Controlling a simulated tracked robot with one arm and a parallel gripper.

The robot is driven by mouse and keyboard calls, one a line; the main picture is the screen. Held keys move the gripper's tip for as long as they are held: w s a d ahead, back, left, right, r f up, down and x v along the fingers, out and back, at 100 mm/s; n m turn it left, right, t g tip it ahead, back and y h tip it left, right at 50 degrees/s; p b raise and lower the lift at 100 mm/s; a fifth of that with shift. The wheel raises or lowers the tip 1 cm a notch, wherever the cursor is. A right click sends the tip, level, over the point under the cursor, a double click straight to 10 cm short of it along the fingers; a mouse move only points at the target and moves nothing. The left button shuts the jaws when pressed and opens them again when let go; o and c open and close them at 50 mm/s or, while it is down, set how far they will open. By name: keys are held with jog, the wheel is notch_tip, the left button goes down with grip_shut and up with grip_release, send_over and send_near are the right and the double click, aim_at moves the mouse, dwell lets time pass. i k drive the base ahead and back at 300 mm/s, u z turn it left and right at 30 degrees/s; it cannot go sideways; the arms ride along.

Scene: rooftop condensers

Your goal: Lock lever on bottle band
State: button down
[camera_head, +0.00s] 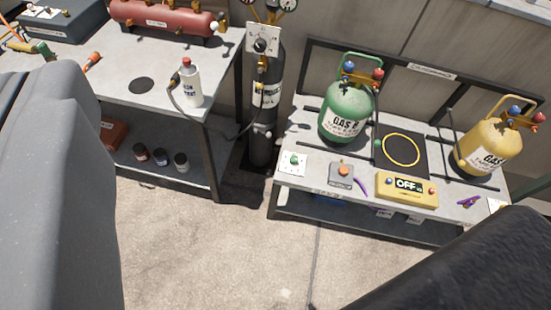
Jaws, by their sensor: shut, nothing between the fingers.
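A tall dark bottle (265,130) stands upright on the floor between two benches, with a white label and a valve panel (263,40) with gauges at its top. A green GAS bottle (345,108) and a yellow GAS bottle (487,147) stand upright on the right bench, with thin dark bars beside them. I cannot make out which piece is the band's lever, or whether it is locked. My gripper's fingertips do not show. Large grey and black parts, apparently mine, fill the left edge and lower right corner.
The right bench (317,155) holds a yellow box reading OFF (406,189), a grey button box (346,176) and a yellow ring (401,149). The left bench (130,88) holds a white spray bottle (192,84) and red tank (165,16). A hose (225,138) crosses the gap. Open floor lies in front.

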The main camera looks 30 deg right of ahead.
aim_at(269, 135)
jog(key=z, duration=0.7)
jog(key=i, duration=0.9)
jog(key=u, duration=0.1)
